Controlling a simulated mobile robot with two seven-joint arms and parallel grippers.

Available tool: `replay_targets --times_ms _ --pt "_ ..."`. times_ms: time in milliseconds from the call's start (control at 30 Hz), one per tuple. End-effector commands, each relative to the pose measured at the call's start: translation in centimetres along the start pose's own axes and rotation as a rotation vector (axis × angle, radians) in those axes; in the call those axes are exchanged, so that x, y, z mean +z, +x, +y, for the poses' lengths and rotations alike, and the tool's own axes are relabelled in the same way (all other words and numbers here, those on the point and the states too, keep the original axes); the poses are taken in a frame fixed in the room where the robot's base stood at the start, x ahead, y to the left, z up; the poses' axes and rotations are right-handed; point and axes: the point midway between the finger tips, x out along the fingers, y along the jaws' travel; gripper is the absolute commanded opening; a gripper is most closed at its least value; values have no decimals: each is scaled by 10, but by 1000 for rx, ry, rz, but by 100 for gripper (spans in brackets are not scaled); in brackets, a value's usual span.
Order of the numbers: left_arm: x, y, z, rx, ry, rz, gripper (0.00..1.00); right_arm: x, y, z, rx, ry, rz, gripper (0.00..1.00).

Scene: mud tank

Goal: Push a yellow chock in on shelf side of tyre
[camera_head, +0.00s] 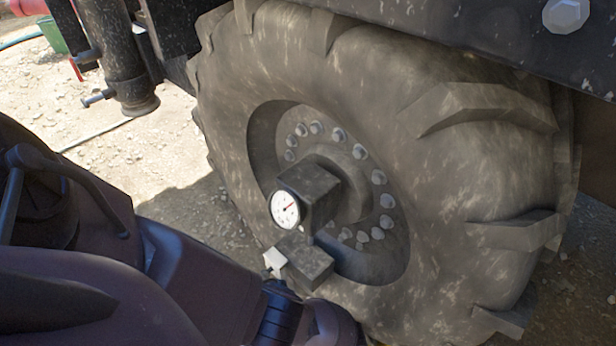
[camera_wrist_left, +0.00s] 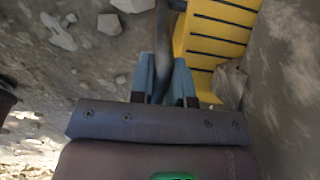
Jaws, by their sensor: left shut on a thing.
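The big muddy tyre (camera_head: 440,130) fills the middle and right of the head view. In the left wrist view a muddy surface, seemingly the tyre (camera_wrist_left: 285,90), runs down the right side. The yellow chock (camera_wrist_left: 216,35), with dark ridges, lies at the top beside it; its upper end is cut off, and a tyre lug seems close to its lower right. My left gripper (camera_wrist_left: 165,75) is shut on a dark grey bar (camera_wrist_left: 163,50) just left of the chock. I cannot tell whether the bar joins the chock. The head view shows neither chock nor gripper. My right gripper is not in view.
A dial gauge (camera_head: 285,209) and dark blocks (camera_head: 308,262) stick out from the hub. A dark frame beam (camera_head: 460,35) overhangs the tyre. A dark post (camera_head: 125,60) stands at the left. Stony ground (camera_wrist_left: 70,60) lies left of the gripper.

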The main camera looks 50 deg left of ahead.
Motion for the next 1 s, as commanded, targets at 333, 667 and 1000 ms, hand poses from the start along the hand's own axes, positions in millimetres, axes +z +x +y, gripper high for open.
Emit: replay_targets --times_ms 333,667,1000 --pt "-2 -1 -4 -3 0 2 0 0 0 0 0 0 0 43" --pt "2 -1 -4 -3 0 2 0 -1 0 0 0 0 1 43" --pt "15 -1 -3 -1 -2 1 0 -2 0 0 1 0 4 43"
